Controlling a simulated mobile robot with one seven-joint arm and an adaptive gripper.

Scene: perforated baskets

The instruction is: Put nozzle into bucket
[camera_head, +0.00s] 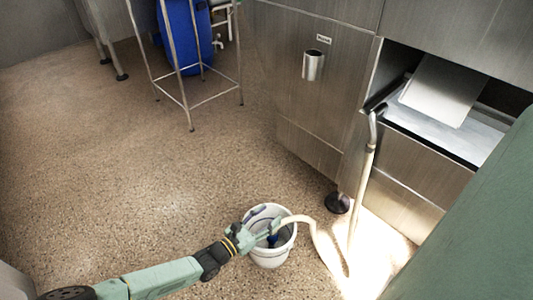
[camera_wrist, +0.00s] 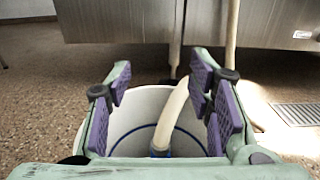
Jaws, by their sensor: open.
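A white bucket (camera_head: 272,260) stands on the floor below the steel cabinets; it also shows in the wrist view (camera_wrist: 130,105). A cream hose (camera_head: 305,220) arcs over the bucket's rim, and its lower end hangs inside the bucket in the wrist view (camera_wrist: 176,112). The nozzle, a small blue piece at the hose end (camera_wrist: 160,152), is inside the bucket, partly hidden by my gripper's body; some blue shows in the head view (camera_head: 272,240). My gripper (camera_head: 268,229) is over the bucket. Its purple-padded fingers (camera_wrist: 163,88) are spread apart, with nothing clamped between them.
The hose runs along the floor and up to a steel tap-like fitting (camera_head: 374,115) beside the cabinet (camera_head: 300,90). A metal stand (camera_head: 190,105) with a blue container (camera_head: 186,35) is at the back. A floor grate (camera_wrist: 300,113) lies right. Floor on the left is clear.

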